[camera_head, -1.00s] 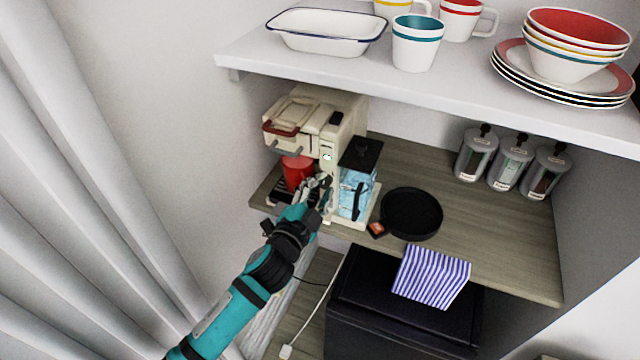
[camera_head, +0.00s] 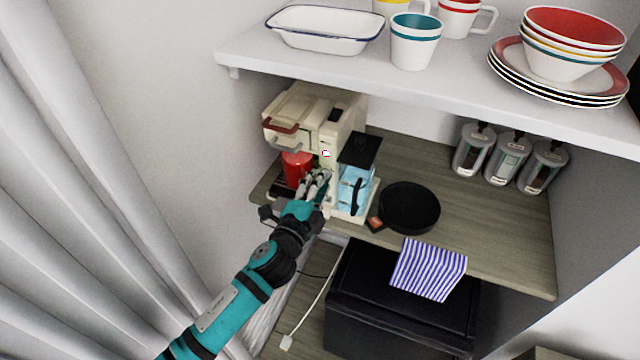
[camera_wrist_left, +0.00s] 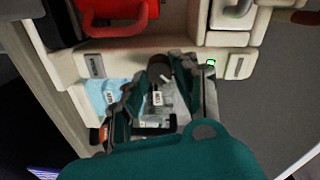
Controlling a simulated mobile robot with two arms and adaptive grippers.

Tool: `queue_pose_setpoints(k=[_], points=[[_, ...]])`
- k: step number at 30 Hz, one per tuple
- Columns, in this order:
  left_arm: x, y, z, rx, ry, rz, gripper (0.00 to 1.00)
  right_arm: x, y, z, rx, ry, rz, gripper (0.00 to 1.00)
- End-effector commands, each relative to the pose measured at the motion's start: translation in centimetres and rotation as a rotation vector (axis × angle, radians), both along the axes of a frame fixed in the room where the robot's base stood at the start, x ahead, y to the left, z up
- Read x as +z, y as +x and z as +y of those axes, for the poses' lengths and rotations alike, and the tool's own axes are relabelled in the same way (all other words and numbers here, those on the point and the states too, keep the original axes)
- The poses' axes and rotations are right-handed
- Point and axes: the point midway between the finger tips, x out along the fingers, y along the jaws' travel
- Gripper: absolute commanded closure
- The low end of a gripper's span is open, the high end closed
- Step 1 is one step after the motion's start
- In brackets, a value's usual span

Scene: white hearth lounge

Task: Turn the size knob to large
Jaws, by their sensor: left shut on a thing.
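The cream coffee machine (camera_head: 335,125) stands on the wooden shelf at the left. A red mug (camera_head: 297,167) sits under its spout, and its red handle shows in the left wrist view (camera_wrist_left: 135,22). My left gripper (camera_head: 316,184) is at the machine's lower front, right of the mug. In the left wrist view, its fingers (camera_wrist_left: 158,84) are closed on a dark round knob (camera_wrist_left: 159,66) on the cream front. The fingers hide most of the knob, so its setting cannot be read. My right gripper is not in view.
A blue water tank (camera_head: 354,190) is close right of the gripper. A black pan (camera_head: 410,208) lies further right, with jars (camera_head: 508,157) behind. The upper shelf (camera_head: 460,92) with dishes overhangs the machine. A striped cloth (camera_head: 428,268) lies on a black box below.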

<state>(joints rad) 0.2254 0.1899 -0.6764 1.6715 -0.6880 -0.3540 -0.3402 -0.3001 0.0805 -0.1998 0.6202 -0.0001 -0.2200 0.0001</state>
Motion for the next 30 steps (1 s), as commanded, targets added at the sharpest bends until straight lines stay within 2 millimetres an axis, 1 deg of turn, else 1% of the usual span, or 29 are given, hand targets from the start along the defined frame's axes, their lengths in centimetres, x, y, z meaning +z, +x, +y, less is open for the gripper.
queue_pose_setpoints(k=[7,8,9,10,17,20,23,30], points=[[-0.1,0.0,0.0,-0.001,0.002,0.001,1.0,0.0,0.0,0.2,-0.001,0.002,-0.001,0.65],[-0.1,0.0,0.0,-0.001,0.002,0.001,0.69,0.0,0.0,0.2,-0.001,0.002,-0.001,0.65],[-0.1,0.0,0.0,-0.001,0.002,0.001,0.64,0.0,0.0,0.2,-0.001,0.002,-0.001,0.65],[-0.1,0.0,0.0,-0.001,0.002,0.001,0.63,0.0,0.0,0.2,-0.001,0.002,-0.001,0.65],[-0.1,-0.1,0.0,0.0,0.0,0.001,0.63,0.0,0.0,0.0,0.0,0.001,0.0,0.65],[-0.1,-0.5,0.2,0.0,0.0,0.002,0.63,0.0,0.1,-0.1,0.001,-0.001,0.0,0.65],[0.0,-1.7,0.7,0.0,0.0,0.002,0.63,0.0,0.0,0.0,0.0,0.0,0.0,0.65],[0.1,-6.5,2.7,0.0,0.0,0.005,0.63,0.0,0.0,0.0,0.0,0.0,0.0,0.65]])
